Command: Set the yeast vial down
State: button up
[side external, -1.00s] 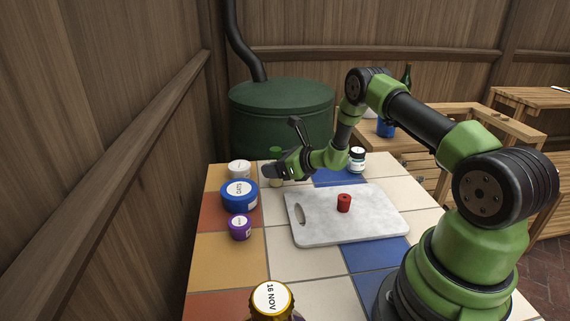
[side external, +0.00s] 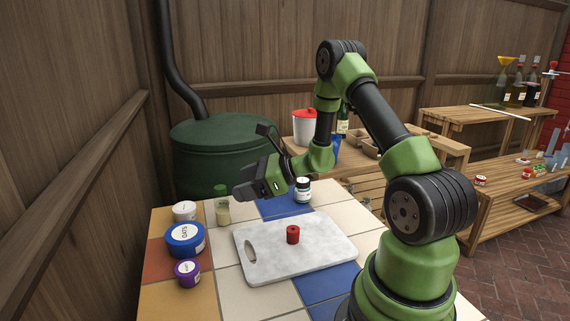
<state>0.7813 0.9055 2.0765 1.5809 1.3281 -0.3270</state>
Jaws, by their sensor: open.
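The yeast vial, as I take it, is the small vial (side external: 223,211) with tan contents and a green cap. It stands upright on the tiled table (side external: 203,255), left of the marble board and near the white-lidded tub. My gripper (side external: 241,193) is open and empty, just right of the vial in the picture and clear of it at about cap height. The gap between its fingers is hard to make out from this side.
A marble board (side external: 300,260) carries a red cylinder (side external: 293,235). The blue oats tub (side external: 186,239), purple-lidded tub (side external: 187,272) and white-lidded tub (side external: 184,210) stand left of the vial. A dark-capped white-labelled jar (side external: 302,190) stands behind the board. Pale tiles around the vial are partly free.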

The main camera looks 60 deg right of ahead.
jog(key=s+a+r+n+g+y, duration=0.2)
jog(key=s+a+r+n+g, duration=0.1)
jog(key=a+r+n, duration=0.4)
jog(key=s+a+r+n+g+y, duration=0.25)
jog(key=a+r+n+g, duration=0.2)
jog(key=a+n, duration=0.3)
jog(key=s+a+r+n+t+h, duration=0.1)
jog(key=s+r+n+h, duration=0.2)
jog(key=s+n, duration=0.3)
jog(key=s+a+r+n+t+h, duration=0.1)
jog(key=s+r+n+h, duration=0.2)
jog(key=s+n, duration=0.3)
jog(key=shift+s+a+r+h, duration=0.15)
jog(key=shift+s+h, duration=0.4)
jog(key=shift+s, duration=0.6)
